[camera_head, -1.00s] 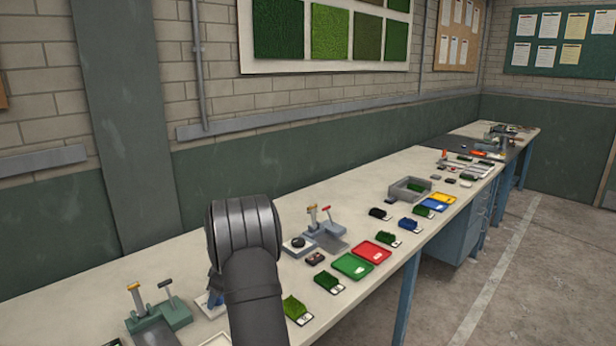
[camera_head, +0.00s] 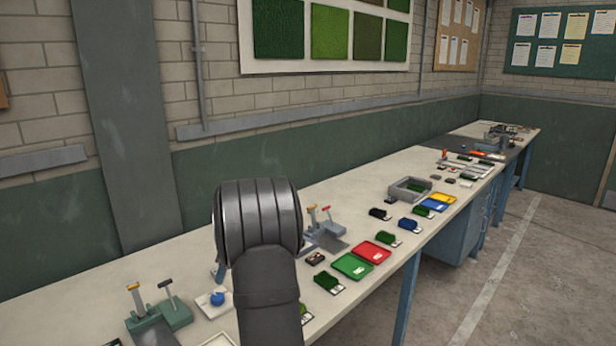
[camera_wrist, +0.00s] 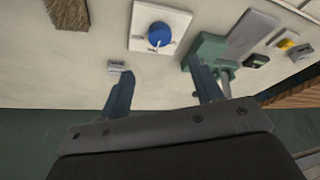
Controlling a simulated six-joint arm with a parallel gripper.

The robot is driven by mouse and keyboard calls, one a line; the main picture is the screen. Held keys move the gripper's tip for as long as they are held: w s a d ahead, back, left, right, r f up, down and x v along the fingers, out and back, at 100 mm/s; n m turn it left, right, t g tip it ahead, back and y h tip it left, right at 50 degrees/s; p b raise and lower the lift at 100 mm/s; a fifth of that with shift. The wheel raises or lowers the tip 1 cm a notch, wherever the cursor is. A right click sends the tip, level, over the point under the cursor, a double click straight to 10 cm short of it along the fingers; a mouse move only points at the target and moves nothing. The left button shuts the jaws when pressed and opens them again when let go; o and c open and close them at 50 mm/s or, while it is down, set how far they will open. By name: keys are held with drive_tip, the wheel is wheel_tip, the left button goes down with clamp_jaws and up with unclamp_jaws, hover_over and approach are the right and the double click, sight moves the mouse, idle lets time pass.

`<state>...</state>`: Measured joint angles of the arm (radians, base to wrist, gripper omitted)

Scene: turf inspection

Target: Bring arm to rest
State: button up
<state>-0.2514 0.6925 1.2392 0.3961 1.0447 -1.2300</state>
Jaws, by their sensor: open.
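My arm (camera_head: 262,260) rises from the bottom of the head view, over the near part of the long bench. My gripper (camera_wrist: 162,82) shows in the wrist view with its two blue-grey fingers spread apart and nothing between them. In the head view my gripper is mostly hidden behind my arm. Beyond the fingers in the wrist view, a blue round knob (camera_wrist: 160,36) sits on a white square plate (camera_wrist: 143,17) on the bench. The blue knob also shows in the head view (camera_head: 217,299), left of my arm.
A green lever fixture (camera_head: 176,315) stands left of my arm, and a grey one (camera_head: 328,238) stands to its right. A green tray (camera_head: 352,266), a red tray (camera_head: 372,252) and several turf samples (camera_head: 327,281) line the bench's front. The wall runs behind.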

approach(217, 297)
drive_tip(key=x, duration=0.9)
drive_tip(key=shift+d, duration=0.1)
drive_tip(key=shift+r+m+t, duration=0.2)
drive_tip(key=shift+m+t, duration=0.1)
drive_tip(key=shift+m, duration=0.4)
drive_tip(key=m, duration=0.2)
drive_tip(key=m+t+h, duration=0.1)
drive_tip(key=m, duration=0.1)
drive_tip(key=shift+s+m+t, duration=0.1)
drive_tip(key=shift+m+t, duration=0.2)
drive_tip(key=shift+m, duration=0.1)
drive_tip(key=shift+s+m+t+h, duration=0.1)
drive_tip(key=shift+m+t+h, duration=0.3)
drive_tip(key=shift+m, duration=1.05)
drive_tip(key=shift+m+t+h, duration=0.1)
drive_tip(key=shift+m+h, duration=0.6)
drive_tip(key=shift+m, duration=0.75)
drive_tip(key=shift+v, duration=0.8)
drive_tip(key=shift+a, duration=0.2)
drive_tip(key=shift+f, duration=0.1)
